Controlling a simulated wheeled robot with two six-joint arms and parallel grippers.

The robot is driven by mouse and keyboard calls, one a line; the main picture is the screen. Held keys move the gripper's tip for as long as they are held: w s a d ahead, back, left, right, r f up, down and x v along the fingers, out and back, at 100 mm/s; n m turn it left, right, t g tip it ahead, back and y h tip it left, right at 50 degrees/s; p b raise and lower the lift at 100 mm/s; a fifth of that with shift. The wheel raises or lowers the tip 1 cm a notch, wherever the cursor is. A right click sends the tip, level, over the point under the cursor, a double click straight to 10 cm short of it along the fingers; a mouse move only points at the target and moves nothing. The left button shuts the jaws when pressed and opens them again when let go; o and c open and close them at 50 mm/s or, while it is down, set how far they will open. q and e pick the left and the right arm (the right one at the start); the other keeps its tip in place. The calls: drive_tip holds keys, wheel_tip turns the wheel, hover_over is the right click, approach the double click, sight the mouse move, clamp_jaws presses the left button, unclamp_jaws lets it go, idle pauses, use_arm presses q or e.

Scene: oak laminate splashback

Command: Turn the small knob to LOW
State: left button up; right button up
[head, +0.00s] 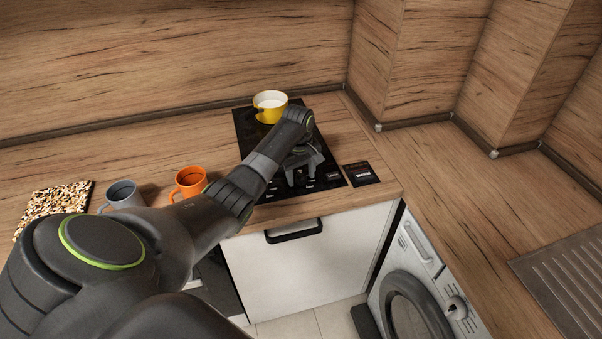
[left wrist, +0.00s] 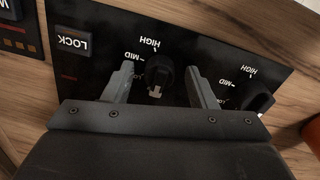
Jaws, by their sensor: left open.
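The cooktop's black control panel shows in the left wrist view (left wrist: 105,30), with HIGH and MID labels upside down. A dark knob (left wrist: 160,70) stands between the two fingers of my open left gripper (left wrist: 159,68), with a gap on each side. A second dark knob (left wrist: 258,100) is to the right, outside the fingers, partly hidden by my gripper; its LOW label is partly covered. I cannot tell which knob is the smaller, nor exactly where they point. In the head view my left gripper (head: 304,172) is over the cooktop's front edge and hides the knobs.
An orange mug (head: 190,181), a grey mug (head: 123,195) and a speckled board (head: 54,201) are to the left. A small dark panel (head: 361,174) lies right of the cooktop. The right counter is clear.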

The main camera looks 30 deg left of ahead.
use_arm(q)
drive_tip(key=shift+c, duration=0.3)
drive_tip(key=c, duration=0.9)
drive_tip(key=shift+r+m+p, duration=0.2)
drive_tip(key=shift+m+p, duration=1.55)
drive_tip(key=shift+m, duration=0.35)
drive_tip(key=m+p, duration=0.1)
drive_tip(key=m, duration=0.1)
drive_tip(key=shift+a+m, duration=0.1)
drive_tip(key=shift+m, duration=0.2)
drive_tip(key=shift+f+m+p, duration=0.1)
drive_tip(key=shift+m+p, duration=0.2)
drive_tip(key=shift+m, duration=1.2)
drive_tip(key=shift+w, duration=0.1)
